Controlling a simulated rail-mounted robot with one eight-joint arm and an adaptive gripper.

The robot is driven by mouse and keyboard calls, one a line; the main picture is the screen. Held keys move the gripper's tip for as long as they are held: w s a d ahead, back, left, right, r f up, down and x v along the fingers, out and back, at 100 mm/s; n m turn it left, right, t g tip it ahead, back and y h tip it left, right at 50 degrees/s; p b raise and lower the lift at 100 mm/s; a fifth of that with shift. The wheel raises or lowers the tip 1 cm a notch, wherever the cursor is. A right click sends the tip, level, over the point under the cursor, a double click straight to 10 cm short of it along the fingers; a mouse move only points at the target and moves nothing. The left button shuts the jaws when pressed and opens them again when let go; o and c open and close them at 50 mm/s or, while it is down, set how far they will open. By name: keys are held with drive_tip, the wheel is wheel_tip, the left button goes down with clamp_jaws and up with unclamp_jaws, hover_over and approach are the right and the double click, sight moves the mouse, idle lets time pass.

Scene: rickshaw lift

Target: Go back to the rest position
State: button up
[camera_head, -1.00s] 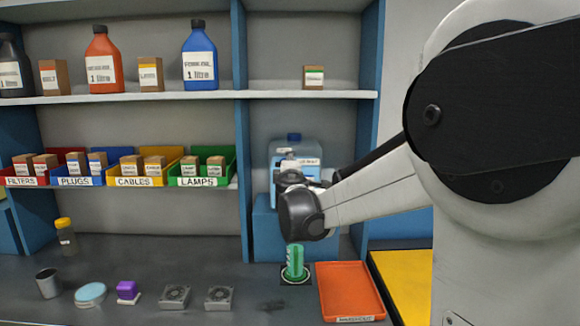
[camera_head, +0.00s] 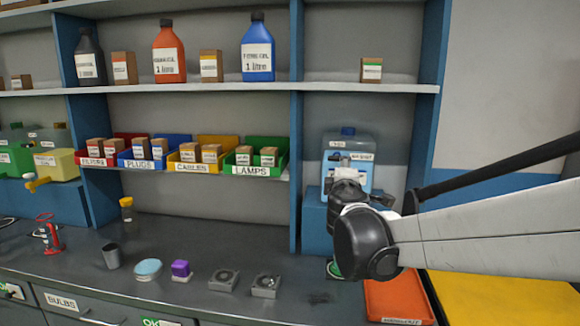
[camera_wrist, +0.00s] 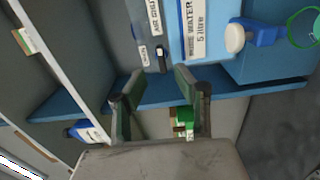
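My gripper (camera_wrist: 160,95) shows in the wrist view with its two dark green fingers spread apart and nothing held between them. In the head view my arm comes in from the right, and its dark wrist is in front of the blue water container (camera_head: 347,150). The fingers are hidden there. A green round item (camera_head: 334,269) on the bench is mostly hidden behind my wrist; a green ring shows at the upper right of the wrist view (camera_wrist: 303,28).
An orange tray (camera_head: 400,300) and a yellow surface (camera_head: 500,300) lie below my arm. Labelled bins (camera_head: 258,170) and bottles (camera_head: 258,50) fill the shelves.

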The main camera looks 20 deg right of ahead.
drive_tip(key=shift+s+a, duration=0.2)
drive_tip(key=shift+s, duration=0.25)
drive_tip(key=s+a+f+m+g+y, duration=0.1)
drive_tip(key=s+f+m+g, duration=0.25)
drive_tip(key=s, duration=0.35)
drive_tip(key=s+a+f+m+g, duration=0.2)
drive_tip(key=s+f+m, duration=0.25)
drive_tip(key=s, duration=0.25)
drive_tip(key=s+a+f+m+g+y, duration=0.1)
drive_tip(key=s+a+f+m+y, duration=0.1)
drive_tip(key=s+a+f, duration=0.3)
drive_tip(key=s+a+f+m+g+y, duration=0.2)
drive_tip(key=s+a+f+y, duration=0.3)
drive_tip(key=s+a, duration=0.3)
drive_tip(key=shift+s+f+m, duration=0.3)
drive_tip(key=shift+s, duration=0.75)
